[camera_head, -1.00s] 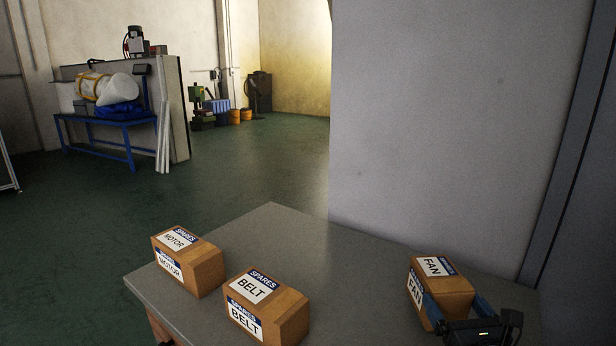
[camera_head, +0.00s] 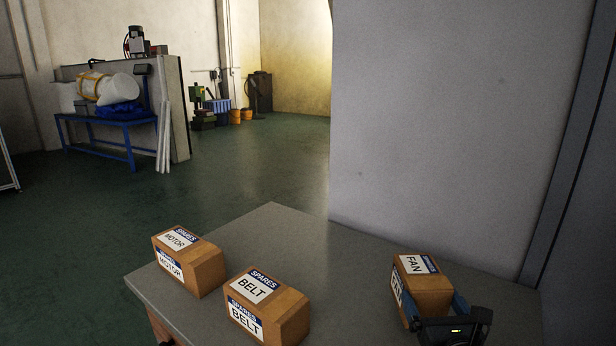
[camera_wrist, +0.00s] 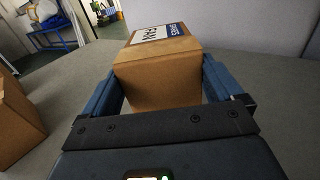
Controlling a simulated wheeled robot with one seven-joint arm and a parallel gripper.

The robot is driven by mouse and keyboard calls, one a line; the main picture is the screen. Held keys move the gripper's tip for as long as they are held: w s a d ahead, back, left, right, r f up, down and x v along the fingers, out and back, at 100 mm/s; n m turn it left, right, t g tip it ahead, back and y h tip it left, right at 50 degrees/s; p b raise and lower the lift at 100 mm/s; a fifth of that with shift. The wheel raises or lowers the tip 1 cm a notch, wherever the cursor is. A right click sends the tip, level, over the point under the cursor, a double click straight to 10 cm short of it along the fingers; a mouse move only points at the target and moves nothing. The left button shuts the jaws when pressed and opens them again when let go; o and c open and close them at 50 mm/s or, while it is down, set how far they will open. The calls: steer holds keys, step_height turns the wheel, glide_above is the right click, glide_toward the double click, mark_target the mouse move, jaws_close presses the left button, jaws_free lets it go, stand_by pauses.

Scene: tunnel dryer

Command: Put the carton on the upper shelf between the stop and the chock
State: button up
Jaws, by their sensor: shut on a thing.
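The carton in my gripper is brown, with white-and-blue labels reading FAN; this FAN carton (camera_head: 425,285) is at the right of the grey table in the head view. It also fills the middle of the wrist view (camera_wrist: 158,75). My gripper (camera_head: 436,309) is shut on it, with one blue finger along each side. The wrist view shows both fingers (camera_wrist: 160,90) against the carton's sides. I cannot tell whether the carton's underside touches the table. The upper shelf, the stop and the chock are not in view.
A MOTOR carton (camera_head: 189,264) and a BELT carton (camera_head: 267,304) stand on the left part of the grey table (camera_head: 300,240). A tall grey wall panel (camera_head: 440,120) rises behind the table. The tabletop between the BELT and FAN cartons is clear.

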mark_target(417, 301)
steer(key=shift+s+a+r, duration=0.1)
steer(key=shift+s+a, duration=0.05)
steer(key=shift+a, duration=1.35)
steer(key=shift+a, duration=0.1)
